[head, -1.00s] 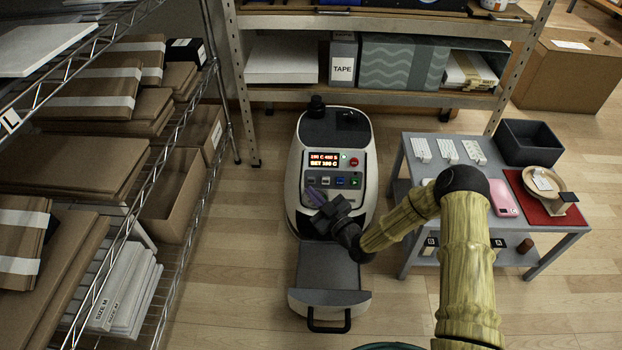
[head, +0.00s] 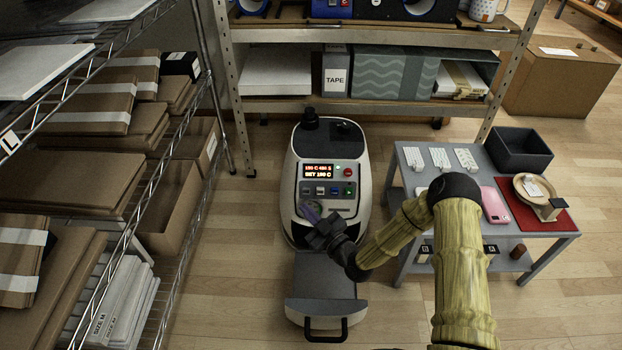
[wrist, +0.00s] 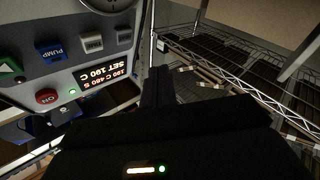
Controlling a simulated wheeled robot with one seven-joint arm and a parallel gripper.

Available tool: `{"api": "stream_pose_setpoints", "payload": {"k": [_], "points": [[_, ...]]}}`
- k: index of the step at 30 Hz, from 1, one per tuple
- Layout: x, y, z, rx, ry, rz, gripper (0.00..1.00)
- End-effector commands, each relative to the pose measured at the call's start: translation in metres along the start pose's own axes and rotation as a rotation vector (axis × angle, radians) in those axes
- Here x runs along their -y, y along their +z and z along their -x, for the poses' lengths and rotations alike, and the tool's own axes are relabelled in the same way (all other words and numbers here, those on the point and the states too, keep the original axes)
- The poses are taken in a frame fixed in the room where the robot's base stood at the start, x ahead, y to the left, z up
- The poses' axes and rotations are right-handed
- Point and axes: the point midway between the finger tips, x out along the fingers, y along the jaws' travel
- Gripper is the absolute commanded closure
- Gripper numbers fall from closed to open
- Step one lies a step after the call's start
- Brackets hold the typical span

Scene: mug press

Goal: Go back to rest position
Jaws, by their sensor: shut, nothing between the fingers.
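My gripper (head: 310,213) is shut and empty. It is in front of the lower control panel of the white and black mug press (head: 329,211), above the front drawer tray (head: 325,275). The panel has a lit display (head: 318,171), several buttons and a red knob. In the wrist view, my shut fingers (wrist: 158,78) point past the panel, whose display (wrist: 92,90) appears upside down. I cannot tell from these views whether the fingertips touch the press.
A wire rack (head: 175,215) with cardboard boxes stands at the left. A shelf (head: 400,37) is behind the press. Bare floor lies between.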

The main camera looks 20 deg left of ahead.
Motion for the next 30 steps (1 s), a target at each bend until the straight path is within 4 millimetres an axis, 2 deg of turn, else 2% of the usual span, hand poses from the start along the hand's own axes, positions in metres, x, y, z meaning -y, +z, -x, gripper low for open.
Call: {"api": "stream_pose_setpoints", "payload": {"k": [6,10,17,23,30], "points": [[-0.001,-0.002,0.0,0.005,-0.004,0.001,1.0],[-0.009,-0.01,-0.001,0.056,-0.032,0.008,1.0],[-0.046,-0.037,0.009,0.31,-0.113,0.015,1.0],[-0.089,-0.064,0.04,0.582,-0.113,-0.012,1.0],[-0.14,-0.114,0.097,0.894,-0.016,-0.093,1.0]]}}
